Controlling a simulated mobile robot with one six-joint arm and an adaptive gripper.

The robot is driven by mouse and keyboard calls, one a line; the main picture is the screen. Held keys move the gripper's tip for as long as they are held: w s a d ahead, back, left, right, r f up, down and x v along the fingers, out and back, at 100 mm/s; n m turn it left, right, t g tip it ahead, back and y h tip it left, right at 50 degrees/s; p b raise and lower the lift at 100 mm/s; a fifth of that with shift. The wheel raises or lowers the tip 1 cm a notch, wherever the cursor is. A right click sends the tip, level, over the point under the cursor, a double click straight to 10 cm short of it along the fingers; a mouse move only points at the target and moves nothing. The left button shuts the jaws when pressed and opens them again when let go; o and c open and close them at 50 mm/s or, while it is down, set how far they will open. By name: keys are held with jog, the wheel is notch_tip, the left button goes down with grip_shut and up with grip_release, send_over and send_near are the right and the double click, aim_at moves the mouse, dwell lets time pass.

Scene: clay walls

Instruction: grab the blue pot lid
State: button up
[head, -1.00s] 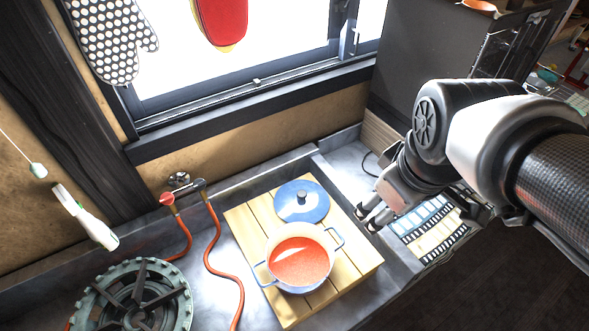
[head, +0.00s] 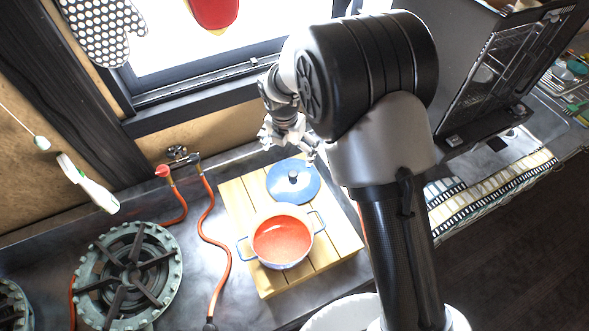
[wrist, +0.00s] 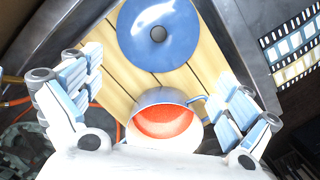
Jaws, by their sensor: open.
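The blue pot lid (head: 293,181) is round with a dark knob in its middle. It lies flat on the wooden slatted board (head: 236,205), just behind the blue pot (head: 283,240) with red contents. My gripper (head: 289,146) is above and behind the lid in the head view, apart from it. The pot (wrist: 165,110) shows between the fingers, partly hidden by the gripper's body. The gripper is open and empty.
A green gas burner (head: 128,272) stands left of the board, with a red hose (head: 210,235) between them. The window sill (head: 190,120) is close behind my gripper. A black oven (head: 500,70) stands at the right, and a patterned towel (head: 490,195) lies below it.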

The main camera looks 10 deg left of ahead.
jog(key=b, duration=0.2)
send_over(293, 173)
jog(key=s, duration=0.2)
notch_tip(293, 173, down, 12)
jog(key=shift+w+r, duration=0.1)
jog(key=shift+w, duration=0.05)
jog(key=f, duration=0.2)
jog(key=w+f, duration=0.1)
jog(key=f+b, duration=0.1)
jog(key=f, duration=0.1)
jog(key=shift+w+f, duration=0.3)
jog(key=shift+c, duration=0.2)
